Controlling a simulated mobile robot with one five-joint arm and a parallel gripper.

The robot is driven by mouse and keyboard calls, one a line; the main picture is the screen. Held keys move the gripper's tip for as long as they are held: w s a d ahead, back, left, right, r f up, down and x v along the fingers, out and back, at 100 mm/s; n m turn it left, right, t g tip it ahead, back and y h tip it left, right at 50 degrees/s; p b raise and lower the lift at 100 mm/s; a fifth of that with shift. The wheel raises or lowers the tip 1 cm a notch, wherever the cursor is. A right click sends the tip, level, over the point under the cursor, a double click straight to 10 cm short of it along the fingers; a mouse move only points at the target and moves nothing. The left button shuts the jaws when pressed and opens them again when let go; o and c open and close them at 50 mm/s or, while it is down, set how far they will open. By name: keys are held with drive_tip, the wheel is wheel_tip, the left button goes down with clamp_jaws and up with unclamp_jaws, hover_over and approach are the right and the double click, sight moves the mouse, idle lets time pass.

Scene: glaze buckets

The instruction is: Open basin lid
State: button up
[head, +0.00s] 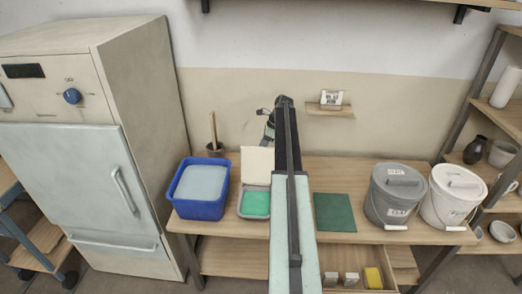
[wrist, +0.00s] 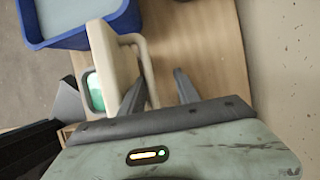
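The basin (head: 255,217) is a small grey tub with a green inside, on the table left of my arm. Its cream lid (head: 258,161) stands raised, about upright, at the back of the tub. In the wrist view the lid (wrist: 112,65) shows edge-on with a pale handle (wrist: 148,75) on its right side, and a bit of green (wrist: 94,92) shows behind it. My gripper (wrist: 160,88) is open. Its left finger appears between lid and handle, and its right finger is apart from the handle; contact cannot be told. In the head view my arm partly hides the gripper.
A blue tub (head: 201,208) stands left of the basin, close to the lid in the wrist view. A green mat (head: 335,212), a grey bucket (head: 392,200) and a white bucket (head: 450,200) are to the right. An open drawer (head: 345,264) holds a yellow block. The wall is close behind.

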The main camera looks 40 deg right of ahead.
idle(0.4)
drive_tip(key=p+v, duration=0.7)
drive_tip(key=shift+s+r, duration=0.15)
drive_tip(key=shift+r, duration=0.15)
drive_tip(key=shift+d, duration=0.15)
drive_tip(key=shift+r, duration=0.1)
